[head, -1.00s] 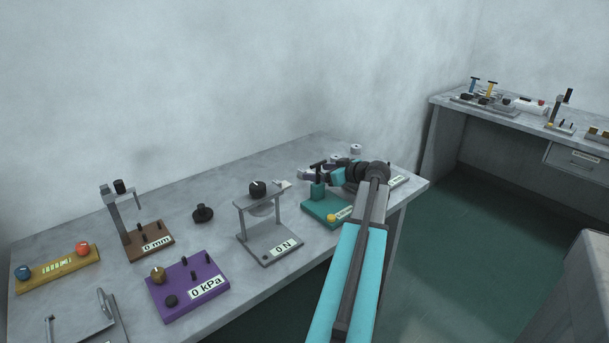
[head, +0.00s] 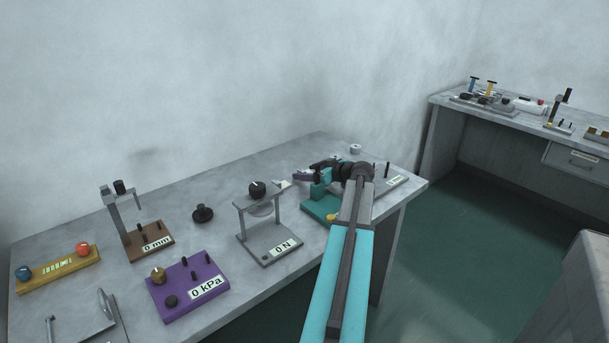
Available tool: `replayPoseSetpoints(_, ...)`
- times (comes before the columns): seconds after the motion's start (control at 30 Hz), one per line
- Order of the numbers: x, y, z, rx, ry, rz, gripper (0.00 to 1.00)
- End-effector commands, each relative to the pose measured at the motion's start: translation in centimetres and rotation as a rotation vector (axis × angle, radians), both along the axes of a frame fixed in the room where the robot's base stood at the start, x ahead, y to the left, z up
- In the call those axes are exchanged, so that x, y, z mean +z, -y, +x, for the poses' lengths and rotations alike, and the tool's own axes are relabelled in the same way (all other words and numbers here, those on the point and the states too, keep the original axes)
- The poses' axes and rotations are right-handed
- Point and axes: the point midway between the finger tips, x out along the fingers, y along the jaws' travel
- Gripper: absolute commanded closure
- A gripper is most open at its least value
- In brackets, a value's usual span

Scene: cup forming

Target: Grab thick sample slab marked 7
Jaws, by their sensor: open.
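I cannot make out any slab marked 7; no such mark is readable here. My gripper (head: 306,175) is open over the back right part of the near table, beyond the green device (head: 318,207). Its fingers point left and are small in this view. A small pale piece (head: 284,184) lies left of the fingers, by the grey 0 N press (head: 262,222); I cannot tell what it is. My arm covers part of the green device and the table behind it.
The purple 0 kPa box (head: 188,285), brown 0 mm stand (head: 150,240), black knob (head: 203,213) and yellow block (head: 57,268) stand to the left. A white round piece (head: 355,149) is at the back. A second bench (head: 515,118) is at right.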

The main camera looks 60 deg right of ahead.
Motion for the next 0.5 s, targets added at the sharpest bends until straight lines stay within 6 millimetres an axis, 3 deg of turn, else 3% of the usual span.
replayPoseSetpoints(0.5, -0.02, -0.06, 0.04, 0.001, 0.000, 0.000, 0.33)
